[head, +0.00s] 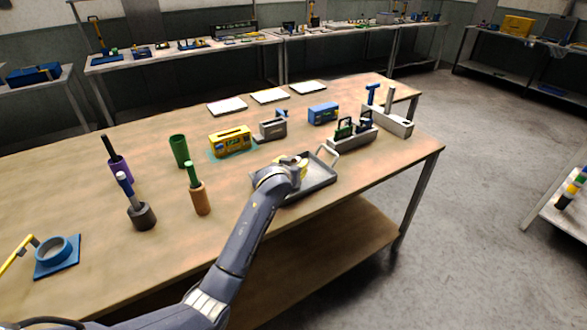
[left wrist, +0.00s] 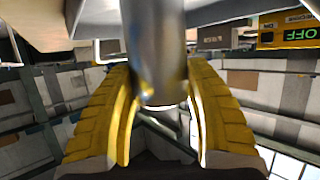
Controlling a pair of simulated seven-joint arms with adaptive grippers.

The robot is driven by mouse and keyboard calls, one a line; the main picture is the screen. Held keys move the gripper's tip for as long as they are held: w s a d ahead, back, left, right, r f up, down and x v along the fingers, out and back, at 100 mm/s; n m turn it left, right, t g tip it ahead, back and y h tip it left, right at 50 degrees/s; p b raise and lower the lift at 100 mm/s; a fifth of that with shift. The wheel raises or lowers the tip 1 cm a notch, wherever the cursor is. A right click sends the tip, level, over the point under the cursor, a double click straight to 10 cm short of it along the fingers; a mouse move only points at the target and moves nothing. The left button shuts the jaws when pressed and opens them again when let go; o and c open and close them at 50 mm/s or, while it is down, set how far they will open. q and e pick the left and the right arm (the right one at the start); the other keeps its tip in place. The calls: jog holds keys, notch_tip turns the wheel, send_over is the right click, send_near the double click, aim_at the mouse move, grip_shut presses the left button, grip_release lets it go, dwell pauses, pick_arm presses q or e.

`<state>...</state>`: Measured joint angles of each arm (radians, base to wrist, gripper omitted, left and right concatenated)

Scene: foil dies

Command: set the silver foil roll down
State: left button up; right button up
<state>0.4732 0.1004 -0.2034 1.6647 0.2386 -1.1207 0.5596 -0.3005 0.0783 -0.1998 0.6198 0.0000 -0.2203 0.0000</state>
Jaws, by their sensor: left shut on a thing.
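The silver foil roll (left wrist: 156,45) is a shiny metal cylinder between the yellow fingers of my left gripper (left wrist: 160,85) in the left wrist view. The fingers are shut on it, one on each side. In the head view my left gripper (head: 297,165) is at the near side of a grey tray (head: 322,179), over or beside it. My own wrist hides most of the gripper there, and I cannot make out the roll. Whether the roll touches the tray or table is hidden. My right gripper is not in view.
A yellow box (head: 230,141), a grey box (head: 272,128) and a blue box (head: 322,113) stand behind the tray. A grey rack (head: 352,139) stands to its right. A brown holder (head: 200,199) with a green handle is at left. Bare table lies between.

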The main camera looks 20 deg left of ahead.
pick_arm(q)
jog(key=shift+f, duration=0.65)
jog(key=shift+f, duration=0.1)
jog(key=o, duration=1.3)
jog(key=shift+s, duration=0.2)
jog(key=v, duration=1.1)
jog(key=shift+s+r, duration=0.3)
jog(key=shift+r, duration=0.05)
